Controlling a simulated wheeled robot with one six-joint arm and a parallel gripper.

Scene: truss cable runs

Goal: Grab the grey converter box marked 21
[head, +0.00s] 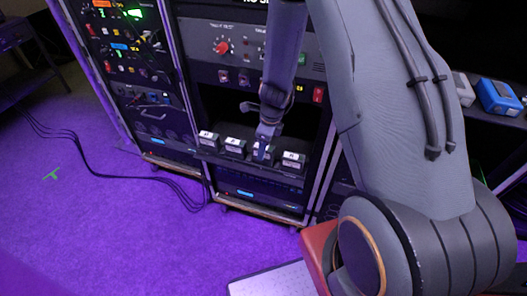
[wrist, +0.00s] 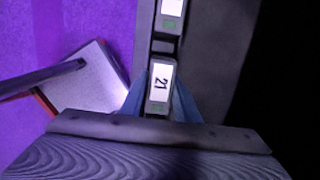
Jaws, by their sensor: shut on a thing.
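The grey converter box marked 21 (wrist: 159,82) has a white label and a small green mark. In the wrist view it sits between the two blue fingers of my gripper (wrist: 160,98), which is shut on it. In the head view my gripper (head: 264,143) reaches down into the rack, onto the third box from the left, the box marked 21 (head: 261,153). That box still stands in line with its neighbours on the dark shelf. The fingers and arm hide part of it there.
Similar boxes stand at the left (head: 208,139), beside it (head: 234,146) and at the right (head: 293,160). The neighbouring box (wrist: 172,8) is close to the held one. Rack panels with knobs (head: 222,46) rise above. Black cables (head: 110,160) lie on the purple floor.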

